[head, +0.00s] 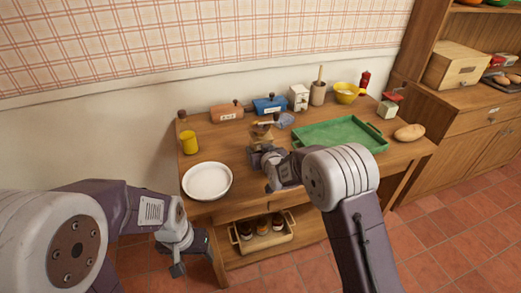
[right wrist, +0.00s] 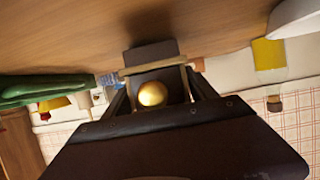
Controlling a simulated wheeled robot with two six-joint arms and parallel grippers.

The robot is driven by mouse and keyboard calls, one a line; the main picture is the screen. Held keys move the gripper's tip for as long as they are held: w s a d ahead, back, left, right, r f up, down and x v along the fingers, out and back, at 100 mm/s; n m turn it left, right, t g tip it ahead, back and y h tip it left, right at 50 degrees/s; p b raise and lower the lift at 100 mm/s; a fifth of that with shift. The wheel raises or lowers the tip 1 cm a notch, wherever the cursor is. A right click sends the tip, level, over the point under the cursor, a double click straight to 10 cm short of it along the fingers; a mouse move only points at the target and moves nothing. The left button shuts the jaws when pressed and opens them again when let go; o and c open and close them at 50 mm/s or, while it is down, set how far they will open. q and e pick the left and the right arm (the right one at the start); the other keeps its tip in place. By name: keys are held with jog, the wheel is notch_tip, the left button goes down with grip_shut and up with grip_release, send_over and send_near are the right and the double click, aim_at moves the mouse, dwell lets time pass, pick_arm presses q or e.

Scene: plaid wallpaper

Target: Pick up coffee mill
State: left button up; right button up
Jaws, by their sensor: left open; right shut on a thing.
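The coffee mill (head: 262,131) is a small wooden mill with a brass dome, at the middle of the wooden table in the head view. In the right wrist view its golden dome (right wrist: 153,94) sits between my fingers. My right gripper (head: 262,155) is shut on the mill and partly hides its lower body. I cannot tell whether the mill's base touches the table. My left gripper (head: 186,258) is open and empty, low in front of the table's left side.
A blue box (head: 270,105), brown box (head: 227,113) and yellow bowl (head: 346,94) line the back.

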aim_at(260, 141)
notch_tip(260, 141, up, 4)
jog(key=shift+f+p, duration=0.25)
jog(key=shift+p, duration=0.1)
jog(key=w+d+r+p, duration=0.1)
jog(key=d+r+p, duration=0.2)
jog(key=d+r, duration=0.4)
jog(key=d, duration=0.4)
jog(key=shift+w+d, duration=0.25)
jog(key=shift+w, duration=0.1)
